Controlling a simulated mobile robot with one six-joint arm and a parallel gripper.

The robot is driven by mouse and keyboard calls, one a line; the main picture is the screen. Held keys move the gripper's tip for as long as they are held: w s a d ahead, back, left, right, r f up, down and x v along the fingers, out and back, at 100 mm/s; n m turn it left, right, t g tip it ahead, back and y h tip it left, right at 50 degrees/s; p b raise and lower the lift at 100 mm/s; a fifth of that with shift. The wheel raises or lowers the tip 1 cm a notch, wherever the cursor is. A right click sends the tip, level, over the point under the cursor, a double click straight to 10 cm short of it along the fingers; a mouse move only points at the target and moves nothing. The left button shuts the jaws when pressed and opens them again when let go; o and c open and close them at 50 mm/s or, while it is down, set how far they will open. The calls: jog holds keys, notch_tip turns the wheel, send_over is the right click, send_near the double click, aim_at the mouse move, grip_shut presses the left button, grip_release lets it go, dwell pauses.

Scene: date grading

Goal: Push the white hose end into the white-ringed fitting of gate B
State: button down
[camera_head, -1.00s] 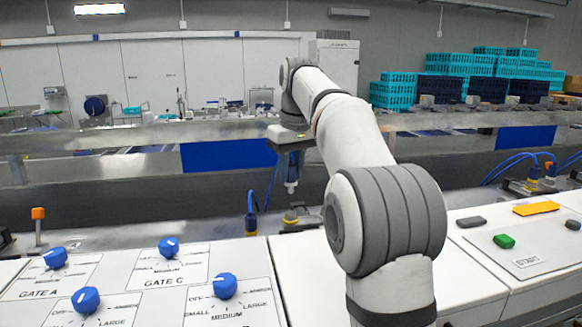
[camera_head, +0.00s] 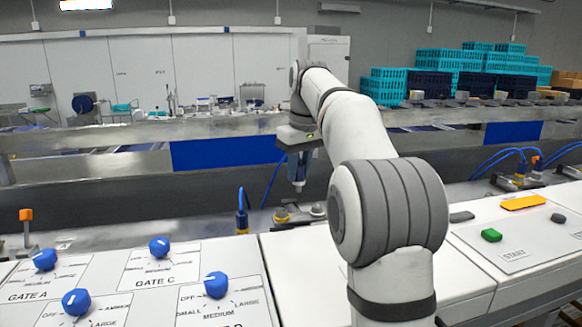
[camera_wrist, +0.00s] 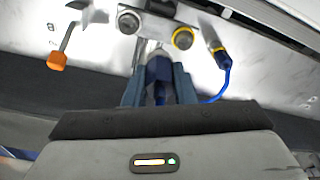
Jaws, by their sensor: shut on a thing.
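My gripper (camera_wrist: 159,88) is shut on a dark blue hose end (camera_wrist: 158,72) with a pale tip. In the head view my gripper (camera_head: 297,158) points down, and the hose's pale tip (camera_head: 298,186) hangs above the metal ledge. In the wrist view a fitting with a pale ring (camera_wrist: 130,21) lies ahead and a little left of the hose tip. A yellow-ringed fitting (camera_wrist: 183,38) lies ahead to the right. The tip appears apart from both. The head view shows the yellow-ringed fitting (camera_head: 282,215) below the tip; the pale-ringed one is partly hidden by my arm.
A yellow-collared blue hose plug (camera_wrist: 217,52) stands beside the yellow-ringed fitting. An orange-tipped lever (camera_wrist: 57,61) is at left in the wrist view. A panel with blue knobs (camera_head: 216,285) and a green button (camera_head: 491,235) are in front.

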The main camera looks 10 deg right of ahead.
jog(key=d, duration=0.3)
jog(key=d+p, duration=0.1)
jog(key=shift+d+f, duration=0.35)
jog(key=shift+d, duration=0.05)
jog(key=shift+f, duration=0.5)
dwell(0.5)
jog(key=shift+f+b, duration=0.75)
jog(key=shift+f, duration=0.1)
jog(key=shift+f+b, duration=0.4)
jog(key=shift+f, duration=1.05)
dwell(1.9)
jog(key=c, duration=1.8)
grip_release()
jog(key=shift+c, duration=0.2)
jog(key=o, duration=1.1)
